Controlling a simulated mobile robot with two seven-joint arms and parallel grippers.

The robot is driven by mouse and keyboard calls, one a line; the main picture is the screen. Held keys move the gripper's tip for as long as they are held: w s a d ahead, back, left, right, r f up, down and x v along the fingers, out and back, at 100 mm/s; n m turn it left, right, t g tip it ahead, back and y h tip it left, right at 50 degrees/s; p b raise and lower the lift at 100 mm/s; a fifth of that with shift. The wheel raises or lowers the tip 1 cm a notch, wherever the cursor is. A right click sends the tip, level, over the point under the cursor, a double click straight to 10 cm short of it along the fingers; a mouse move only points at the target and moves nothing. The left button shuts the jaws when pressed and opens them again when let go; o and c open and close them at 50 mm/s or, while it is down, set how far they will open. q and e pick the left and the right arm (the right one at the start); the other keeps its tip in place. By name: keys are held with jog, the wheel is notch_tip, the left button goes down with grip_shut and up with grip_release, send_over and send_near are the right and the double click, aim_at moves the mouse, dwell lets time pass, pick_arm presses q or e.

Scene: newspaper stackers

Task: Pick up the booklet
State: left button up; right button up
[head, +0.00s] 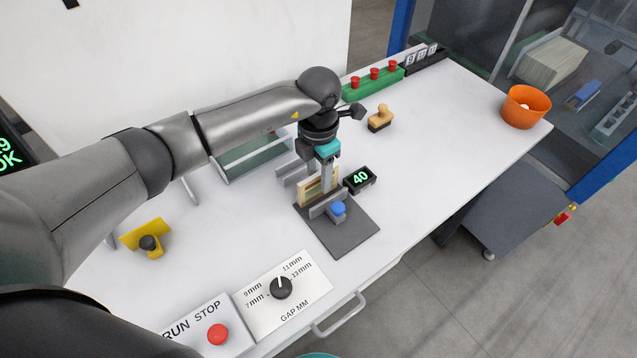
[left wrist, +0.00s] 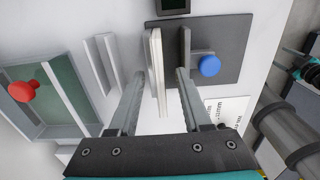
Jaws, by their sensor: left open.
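The booklet (head: 308,192) looks like a thin cream upright slab on a dark grey base plate (head: 345,235). It stands beside a grey upright plate (left wrist: 185,45) with a blue knob (head: 338,208). In the left wrist view the booklet (left wrist: 157,68) shows edge-on between the two fingers of my left gripper (left wrist: 161,78). The left gripper (head: 326,180) is open and points down over the booklet. Gaps show on both sides of the booklet, the wider one on the right.
A display reading 40 (head: 360,179) stands right of the booklet. A stamp (head: 380,118), a green rack with red knobs (head: 374,82) and an orange bowl (head: 525,107) are farther back. A yellow bracket (head: 146,238) and a gap dial panel (head: 283,296) are nearer.

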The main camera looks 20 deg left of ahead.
pick_arm(q)
grip_shut()
dwell(0.3)
dwell(0.4)
